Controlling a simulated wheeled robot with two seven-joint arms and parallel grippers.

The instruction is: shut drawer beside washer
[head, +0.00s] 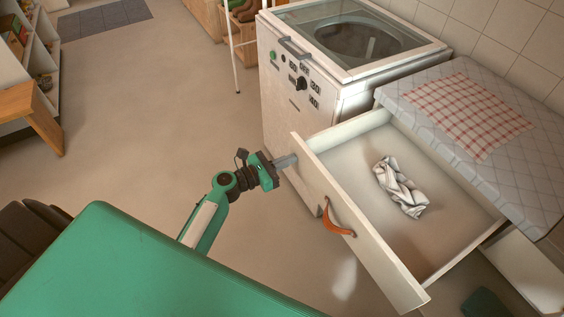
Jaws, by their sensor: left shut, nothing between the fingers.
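The drawer (352,221) stands pulled out beside the washer (300,75), under a counter with a quilted top. Its white front panel carries an orange leather pull (338,217). A crumpled striped cloth (401,187) lies inside on the drawer floor. My left gripper (291,160) is shut and empty. Its fingertips are at the outer face of the drawer front, near the end by the washer and away from the pull. I cannot tell whether they touch the panel. My right gripper is not in view.
The quilted top (530,170) with a red checked cloth (466,112) overhangs the drawer's back. A thin white rack leg (234,60) stands left of the washer. A wooden bench (30,105) and shelves are at far left. The floor between is clear.

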